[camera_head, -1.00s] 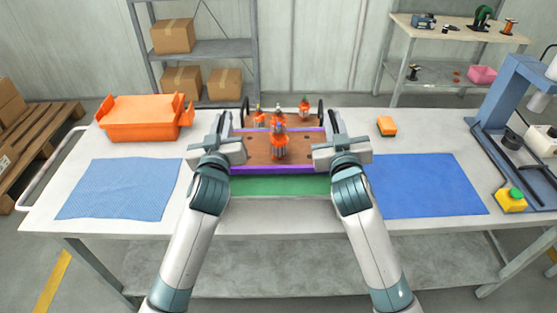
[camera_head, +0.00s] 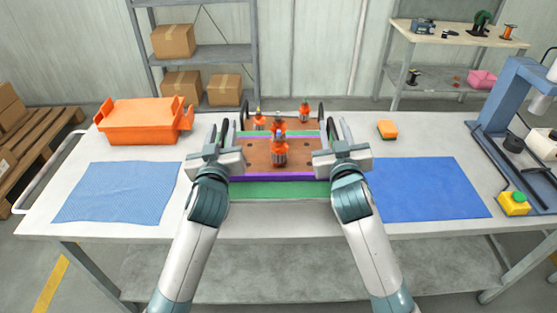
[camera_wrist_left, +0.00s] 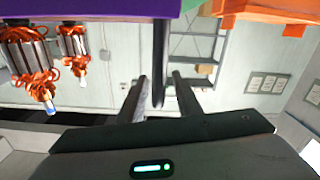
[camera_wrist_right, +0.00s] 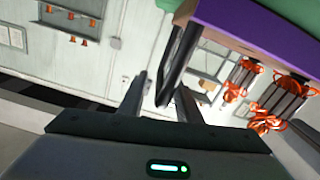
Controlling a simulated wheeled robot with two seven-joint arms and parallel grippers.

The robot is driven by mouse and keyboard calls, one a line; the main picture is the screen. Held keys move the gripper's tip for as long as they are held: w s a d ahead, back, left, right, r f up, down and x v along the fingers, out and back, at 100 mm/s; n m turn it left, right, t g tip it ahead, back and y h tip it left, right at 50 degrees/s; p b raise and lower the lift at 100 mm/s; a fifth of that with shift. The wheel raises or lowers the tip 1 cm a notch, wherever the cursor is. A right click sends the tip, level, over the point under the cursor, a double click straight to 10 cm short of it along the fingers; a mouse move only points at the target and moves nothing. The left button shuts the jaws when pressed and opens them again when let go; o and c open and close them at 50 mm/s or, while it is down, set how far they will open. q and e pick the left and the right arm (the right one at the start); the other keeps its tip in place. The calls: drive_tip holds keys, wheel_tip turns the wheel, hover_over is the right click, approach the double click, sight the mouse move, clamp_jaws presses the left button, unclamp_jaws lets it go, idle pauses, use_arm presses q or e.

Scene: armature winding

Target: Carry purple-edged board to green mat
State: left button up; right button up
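The purple-edged board (camera_head: 256,152) has a brown top, and one orange-wound armature (camera_head: 280,154) stands upright near its front. Another armature (camera_head: 278,126) stands behind it. The board sits over the green mat (camera_head: 280,190), whose green shows in front of and behind it. My left gripper (camera_head: 223,136) is open at the board's left side, with the dark handle (camera_wrist_left: 159,62) between its fingers and gaps on both sides. My right gripper (camera_head: 339,134) is open at the right side; its dark handle (camera_wrist_right: 177,62) lies near one finger.
Behind is another brown board (camera_head: 290,124) with black end handles and more armatures. An orange bin (camera_head: 140,127) and light blue mat (camera_head: 118,192) are left. A blue mat (camera_head: 428,188), orange sponge-like block (camera_head: 387,129) and blue press (camera_head: 520,95) are right.

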use_arm(q)
drive_tip(key=s, duration=1.1)
drive_tip(key=shift+d, duration=0.1)
use_arm(e)
drive_tip(key=shift+s, duration=0.1)
drive_tip(key=s, duration=1.1)
drive_tip(key=shift+s+d, duration=0.15)
drive_tip(key=shift+s, duration=0.25)
use_arm(q)
drive_tip(key=o, duration=0.6)
drive_tip(key=shift+c, duration=0.2)
use_arm(e)
drive_tip(key=o, duration=0.6)
drive_tip(key=shift+c, duration=0.2)
use_arm(q)
drive_tip(key=shift+s, duration=0.15)
drive_tip(key=shift+s+d+p, duration=0.1)
drive_tip(key=shift+s+p, duration=0.25)
drive_tip(key=shift+s, duration=2.45)
use_arm(e)
drive_tip(key=shift+r, duration=0.4)
